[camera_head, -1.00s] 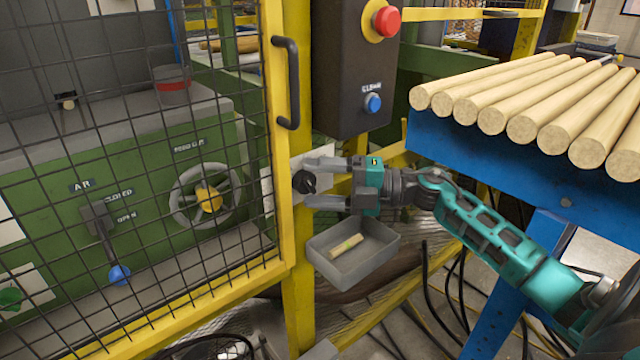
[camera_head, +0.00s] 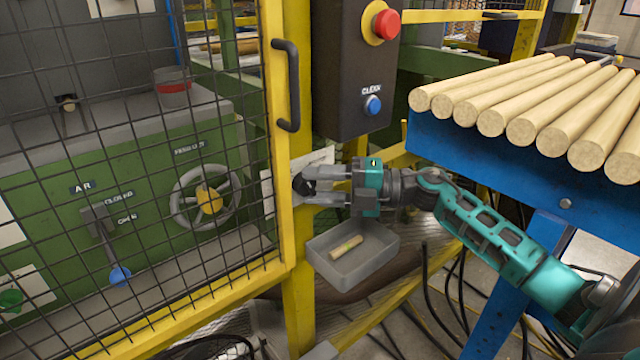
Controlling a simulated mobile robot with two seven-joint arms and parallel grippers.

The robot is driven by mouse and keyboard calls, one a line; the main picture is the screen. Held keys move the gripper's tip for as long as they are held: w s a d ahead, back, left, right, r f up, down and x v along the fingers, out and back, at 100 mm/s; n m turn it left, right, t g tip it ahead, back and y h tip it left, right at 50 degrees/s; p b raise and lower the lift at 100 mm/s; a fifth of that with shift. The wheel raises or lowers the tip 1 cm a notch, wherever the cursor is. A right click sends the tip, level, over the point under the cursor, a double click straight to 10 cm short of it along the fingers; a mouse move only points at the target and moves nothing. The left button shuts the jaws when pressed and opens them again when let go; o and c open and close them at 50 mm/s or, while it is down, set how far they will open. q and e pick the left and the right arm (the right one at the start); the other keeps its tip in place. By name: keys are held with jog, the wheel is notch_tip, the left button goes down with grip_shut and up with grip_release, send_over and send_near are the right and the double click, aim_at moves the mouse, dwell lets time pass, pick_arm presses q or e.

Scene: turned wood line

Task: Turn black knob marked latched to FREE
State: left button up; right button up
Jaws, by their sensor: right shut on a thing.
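The black knob (camera_head: 301,185) sits on a light plate (camera_head: 322,157) on the yellow post, at the edge of the mesh door. My right gripper (camera_head: 304,184) reaches in from the right and is shut on the knob, one finger above and one below. The fingers hide part of the knob, and I cannot read any marking on its plate. My left gripper is not in view.
A dark control box (camera_head: 350,70) with a red button (camera_head: 386,23) and a blue button (camera_head: 373,105) hangs above. A grey tray (camera_head: 380,262) holding a short wood piece (camera_head: 346,247) is below. Wooden rods (camera_head: 520,100) lie on a blue stand at right.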

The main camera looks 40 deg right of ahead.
jog(key=n+g+h+p, duration=0.1)
jog(key=n+h+p, duration=0.1)
jog(key=p, duration=0.3)
jog(key=shift+r, duration=0.2)
jog(key=o, duration=1)
jog(key=shift+o, duration=0.3)
